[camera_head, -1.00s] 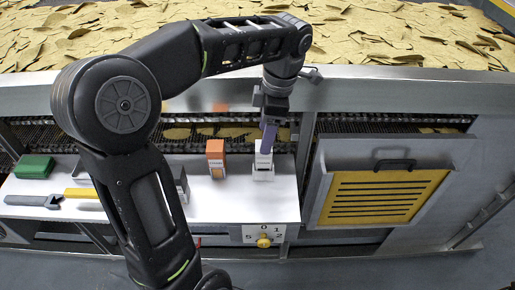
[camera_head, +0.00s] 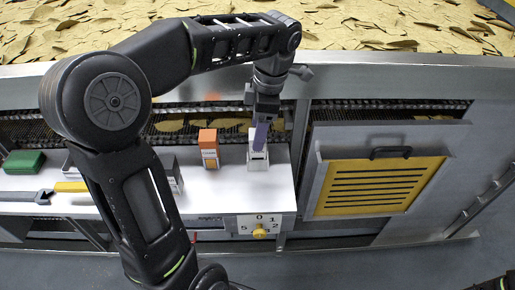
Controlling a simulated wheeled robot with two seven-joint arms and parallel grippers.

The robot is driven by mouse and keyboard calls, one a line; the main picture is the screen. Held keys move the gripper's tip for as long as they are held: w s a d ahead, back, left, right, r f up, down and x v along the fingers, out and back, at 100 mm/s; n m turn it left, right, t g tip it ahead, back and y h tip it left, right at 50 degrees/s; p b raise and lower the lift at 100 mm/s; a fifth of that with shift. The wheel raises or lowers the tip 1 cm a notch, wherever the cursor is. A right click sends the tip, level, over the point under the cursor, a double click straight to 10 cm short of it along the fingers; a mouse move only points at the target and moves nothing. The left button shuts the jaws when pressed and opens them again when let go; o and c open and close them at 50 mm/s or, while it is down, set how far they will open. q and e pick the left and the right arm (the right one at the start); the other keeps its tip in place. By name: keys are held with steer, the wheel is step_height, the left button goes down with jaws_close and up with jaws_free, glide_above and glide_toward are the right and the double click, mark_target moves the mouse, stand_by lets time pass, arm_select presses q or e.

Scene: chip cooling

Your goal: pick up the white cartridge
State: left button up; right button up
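The white cartridge (camera_head: 257,164) stands upright on the white shelf, right of an orange-topped cartridge (camera_head: 208,148). My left gripper (camera_head: 259,138) points down at the white cartridge from above and behind. Its purple finger overlaps the top of the cartridge in the picture. I cannot tell whether the fingers are around it or only touching it, nor how far they are open. My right gripper is not in view.
A grey cartridge (camera_head: 173,175) is partly behind my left arm. A green block (camera_head: 24,162), a grey wrench (camera_head: 22,197) and a yellow-handled tool (camera_head: 70,187) lie at left. A dial (camera_head: 259,232) is on the shelf front. A yellow slatted panel (camera_head: 378,188) stands at right.

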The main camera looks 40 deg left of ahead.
mark_target(253, 155)
arm_select(q)
steer(key=f, duration=0.3)
steer(key=f+p, duration=0.1)
steer(key=f, duration=0.1)
steer(key=shift+s+a, duration=0.25)
jaws_close()
stand_by(0.8)
